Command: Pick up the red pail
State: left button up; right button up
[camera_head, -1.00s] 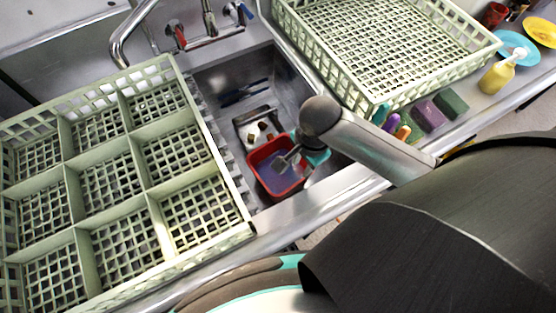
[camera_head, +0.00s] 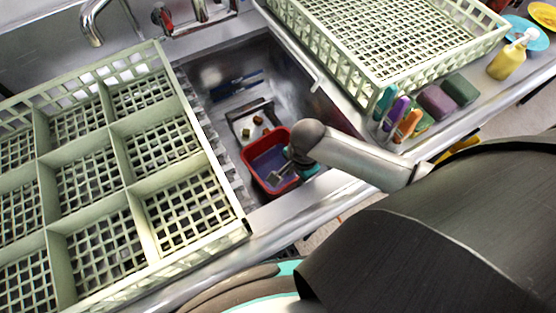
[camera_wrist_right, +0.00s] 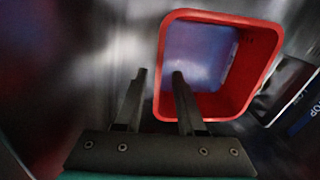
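The red pail (camera_head: 262,162) stands upright in the sink, with a blue-purple inside. It also shows in the right wrist view (camera_wrist_right: 238,97), open top toward the camera. My right gripper (camera_head: 281,173) is at the pail's near right side in the head view. In the right wrist view my right gripper (camera_wrist_right: 158,75) is open, its two fingers apart. One finger appears outside the pail's rim and the other over its opening, with the rim between them. Whether the fingers touch the wall I cannot tell. My left gripper is not in view.
A sectioned green rack (camera_head: 125,207) flanks the sink on the left, and another green rack (camera_head: 345,75) on the right. A tray (camera_head: 238,118) with small pieces lies behind the pail. The tap (camera_head: 90,28) is at the back. Sponges (camera_head: 436,103) and a yellow bottle (camera_head: 506,62) stand at right.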

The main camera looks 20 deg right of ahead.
aim_at(295, 182)
jog(key=f, duration=0.1)
jog(key=f+b, duration=0.1)
jog(key=f, duration=0.1)
jog(key=f+b, duration=0.1)
jog(key=f, duration=0.1)
jog(key=shift+w+d, duration=0.2)
jog(key=shift+w, duration=0.1)
grip_shut()
dwell(1.1)
jog(key=shift+w+r, duration=0.15)
